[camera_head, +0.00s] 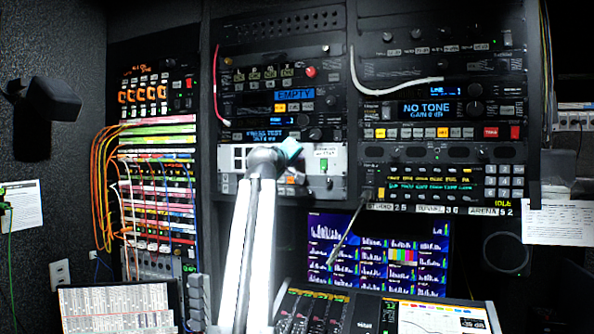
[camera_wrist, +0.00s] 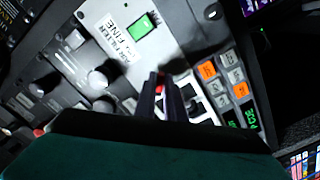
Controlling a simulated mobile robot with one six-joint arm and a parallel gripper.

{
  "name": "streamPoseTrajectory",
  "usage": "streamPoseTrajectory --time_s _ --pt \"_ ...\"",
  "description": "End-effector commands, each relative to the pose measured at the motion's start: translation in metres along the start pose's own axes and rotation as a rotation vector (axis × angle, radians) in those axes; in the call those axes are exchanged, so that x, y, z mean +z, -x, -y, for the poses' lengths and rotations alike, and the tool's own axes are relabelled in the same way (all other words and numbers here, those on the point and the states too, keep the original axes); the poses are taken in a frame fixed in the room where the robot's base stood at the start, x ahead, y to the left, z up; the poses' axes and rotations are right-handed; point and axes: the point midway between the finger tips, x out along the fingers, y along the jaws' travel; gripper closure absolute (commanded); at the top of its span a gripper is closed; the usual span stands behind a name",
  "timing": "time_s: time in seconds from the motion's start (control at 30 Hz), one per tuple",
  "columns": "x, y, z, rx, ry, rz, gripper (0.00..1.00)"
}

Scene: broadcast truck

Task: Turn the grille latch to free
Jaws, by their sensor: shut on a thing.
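My gripper (camera_wrist: 162,80) is shut at the front of a pale equipment panel in the wrist view. A small red part (camera_wrist: 160,88) shows between its two dark fingers; it appears to be the grille latch, mostly hidden by them. Its turned position cannot be read. A white label and a lit green indicator (camera_wrist: 143,27) are just above the fingertips. In the head view the pale panel (camera_head: 312,186) is in the middle rack, and my arm and the teal gripper body (camera_head: 290,149) cover part of it.
Knobs (camera_wrist: 98,80) stick out left of the fingers, and orange and white buttons (camera_wrist: 208,70) lie close on the right. In the head view, a monitor (camera_head: 340,262) and a sloped console (camera_head: 440,318) stand below. Looped cables (camera_head: 103,185) hang on the left rack.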

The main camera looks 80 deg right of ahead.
Motion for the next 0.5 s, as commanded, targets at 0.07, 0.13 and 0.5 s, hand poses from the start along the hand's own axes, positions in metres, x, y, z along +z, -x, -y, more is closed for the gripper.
streamPoseTrajectory --time_s 0.07,0.13,0.5 --pt "0.0026 -0.0008 0.0032 0.001 -0.074 0.0 1.0" --pt "0.0027 -0.0009 0.0034 0.0 -0.14 0.0 1.0" --pt "0.0023 -0.0009 0.0029 0.0 -0.491 0.0 1.0"
